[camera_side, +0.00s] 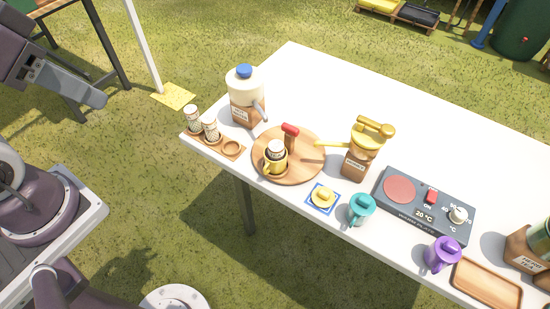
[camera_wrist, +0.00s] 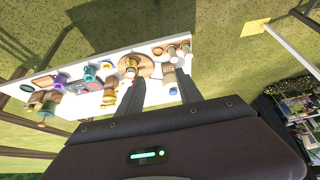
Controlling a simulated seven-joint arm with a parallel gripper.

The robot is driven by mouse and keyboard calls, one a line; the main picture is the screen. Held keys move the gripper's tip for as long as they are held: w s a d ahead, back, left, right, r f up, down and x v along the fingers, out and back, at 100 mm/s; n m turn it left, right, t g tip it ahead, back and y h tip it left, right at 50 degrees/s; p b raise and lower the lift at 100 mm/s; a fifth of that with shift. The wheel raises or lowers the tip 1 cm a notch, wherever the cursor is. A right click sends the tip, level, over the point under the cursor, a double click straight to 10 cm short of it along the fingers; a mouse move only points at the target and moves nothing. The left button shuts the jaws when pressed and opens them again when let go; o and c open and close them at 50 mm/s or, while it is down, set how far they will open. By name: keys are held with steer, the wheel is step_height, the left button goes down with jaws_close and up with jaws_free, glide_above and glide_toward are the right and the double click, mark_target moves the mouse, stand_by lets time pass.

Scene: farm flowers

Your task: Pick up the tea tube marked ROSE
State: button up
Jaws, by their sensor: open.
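Two tea tubes, one at the end (camera_side: 193,118) and one in the middle (camera_side: 210,128), stand upright in a wooden rack (camera_side: 240,153) at the table's left corner. The rack's third ring is empty. A third tube (camera_side: 276,149) stands in a yellow mug (camera_side: 272,168) on a round wooden board. The labels are too small to read, so I cannot tell which is ROSE. My gripper (camera_side: 98,98) is at the upper left, off the table and away from the tubes. In the wrist view, its two fingers (camera_wrist: 162,88) are apart with nothing between them.
A jug with a blue lid (camera_side: 245,92) stands behind the rack. The round board (camera_side: 308,148) also carries a red-topped object (camera_side: 290,131). A yellow-topped grinder (camera_side: 365,145), teal mug (camera_side: 361,209), hot plate (camera_side: 425,204) and purple mug (camera_side: 443,254) stand to the right. The table's back is clear.

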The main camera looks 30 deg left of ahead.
mark_target(276, 146)
steer(key=shift+o, duration=0.4)
steer(key=shift+f, duration=0.1)
steer(key=w+d+f+n+g+h, duration=0.7)
steer(key=w+d+f+g+h, duration=0.1)
steer(key=d+g+h, duration=0.25)
steer(key=w+a+f+n+t+h, duration=0.3)
steer(key=w+f+n+t, duration=0.3)
steer(key=f+n, duration=0.3)
steer(key=w+a+f+n+t+h, duration=0.25)
steer(key=w+f+n+t, duration=0.4)
steer(key=f, duration=0.35)
steer(key=shift+n, duration=0.35)
steer(key=x, duration=1.1)
steer(key=shift+s+d+f, duration=0.3)
steer(key=shift+f, duration=0.1)
jaws_close()
